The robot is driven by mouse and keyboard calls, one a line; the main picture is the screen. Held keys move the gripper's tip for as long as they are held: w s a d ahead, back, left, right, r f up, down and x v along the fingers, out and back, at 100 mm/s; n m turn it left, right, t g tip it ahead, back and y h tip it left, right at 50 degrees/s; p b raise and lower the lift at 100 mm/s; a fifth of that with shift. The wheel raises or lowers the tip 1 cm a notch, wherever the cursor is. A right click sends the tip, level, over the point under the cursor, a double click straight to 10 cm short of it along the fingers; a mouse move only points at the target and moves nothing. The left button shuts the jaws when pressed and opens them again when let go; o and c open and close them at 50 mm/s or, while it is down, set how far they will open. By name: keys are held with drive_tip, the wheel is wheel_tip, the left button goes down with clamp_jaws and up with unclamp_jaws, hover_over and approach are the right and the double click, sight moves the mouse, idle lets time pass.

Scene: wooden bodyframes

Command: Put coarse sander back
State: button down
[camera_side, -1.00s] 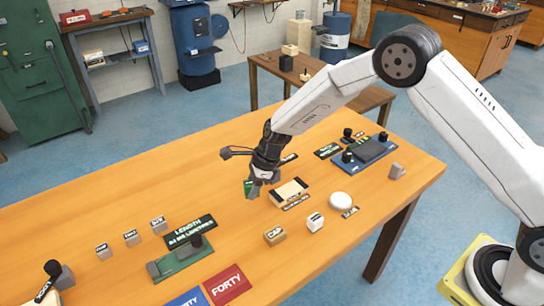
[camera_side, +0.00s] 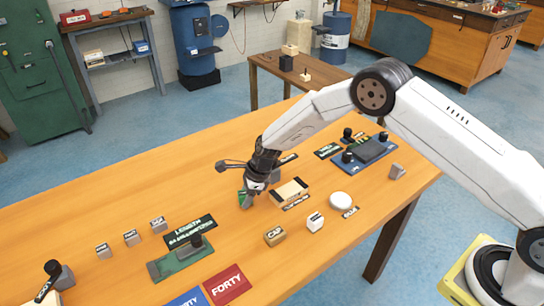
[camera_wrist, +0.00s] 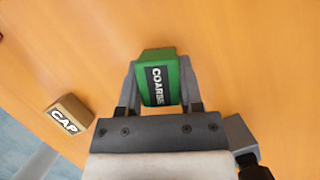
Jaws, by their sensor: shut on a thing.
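The coarse sander (camera_wrist: 158,82) is a green block with a dark label reading COARSE in the wrist view. It sits between the two grey fingers of my gripper (camera_wrist: 158,92), which is shut on it. In the side view the green sander (camera_side: 243,198) shows only in part beside the fingertips of my gripper (camera_side: 249,196), low over the wooden table. I cannot tell whether its underside touches the table.
A pale block with a dark part (camera_side: 290,190) lies close right of my gripper. A CAP block (camera_side: 274,236), a white block (camera_side: 315,222) and a white round piece (camera_side: 340,200) lie nearby. A blue station (camera_side: 365,154) stands farther back.

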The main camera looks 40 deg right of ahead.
drive_tip(key=shift+f, duration=0.35)
drive_tip(key=shift+f, duration=0.15)
drive_tip(key=shift+c, duration=1.2)
unclamp_jaws()
drive_tip(key=v, duration=1.2)
drive_tip(key=shift+s+d, duration=0.1)
